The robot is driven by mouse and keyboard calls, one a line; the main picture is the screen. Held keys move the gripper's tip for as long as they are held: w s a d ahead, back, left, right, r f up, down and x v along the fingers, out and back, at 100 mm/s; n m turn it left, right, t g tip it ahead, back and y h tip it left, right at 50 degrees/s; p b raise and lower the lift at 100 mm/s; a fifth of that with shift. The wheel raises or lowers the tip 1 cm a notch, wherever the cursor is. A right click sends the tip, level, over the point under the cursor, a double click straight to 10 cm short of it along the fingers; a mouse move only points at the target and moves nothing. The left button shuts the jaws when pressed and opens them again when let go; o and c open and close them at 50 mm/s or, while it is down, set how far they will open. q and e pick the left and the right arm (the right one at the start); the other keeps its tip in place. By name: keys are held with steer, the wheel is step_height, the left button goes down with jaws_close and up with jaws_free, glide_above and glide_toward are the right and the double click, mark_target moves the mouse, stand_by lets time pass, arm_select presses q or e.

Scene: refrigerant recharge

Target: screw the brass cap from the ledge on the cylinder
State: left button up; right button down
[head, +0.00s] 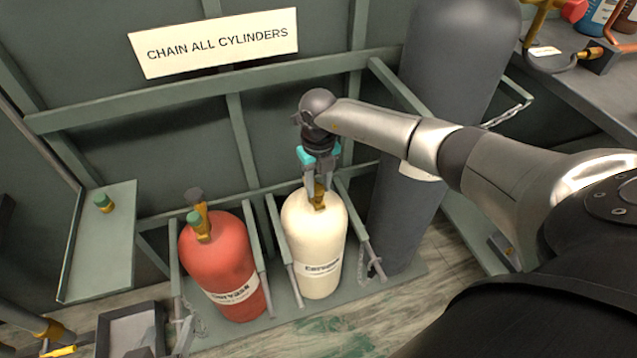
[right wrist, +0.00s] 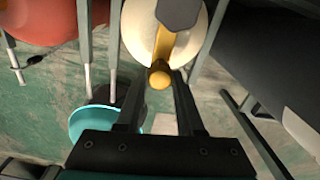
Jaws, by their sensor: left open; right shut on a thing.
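The cream cylinder (head: 314,240) stands upright in the rack, with a brass valve (head: 318,196) on top. The right wrist view shows the valve (right wrist: 176,45) from above, with a grey knob. My right gripper (head: 317,188) is at this valve. It is shut on a rounded, cap-like brass piece (right wrist: 159,78) at the valve's outlet; I cannot tell whether this is a separate cap or how far it is seated. My left gripper is not visible.
A red cylinder (head: 222,262) with a green-capped valve stands left of the cream one. A tall dark grey cylinder (head: 455,80) stands close on the right. Rack bars (head: 285,250) flank the cream cylinder. A workbench (head: 590,90) is at the upper right.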

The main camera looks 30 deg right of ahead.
steer(key=shift+s+m+p, duration=0.1)
steer(key=shift+m+p, duration=0.55)
steer(key=shift+m, duration=0.35)
steer(key=shift+c, duration=2.3)
jaws_free()
steer(key=shift+f, duration=0.1)
step_height(320, 180, up, 15)
steer(key=p, duration=0.6)
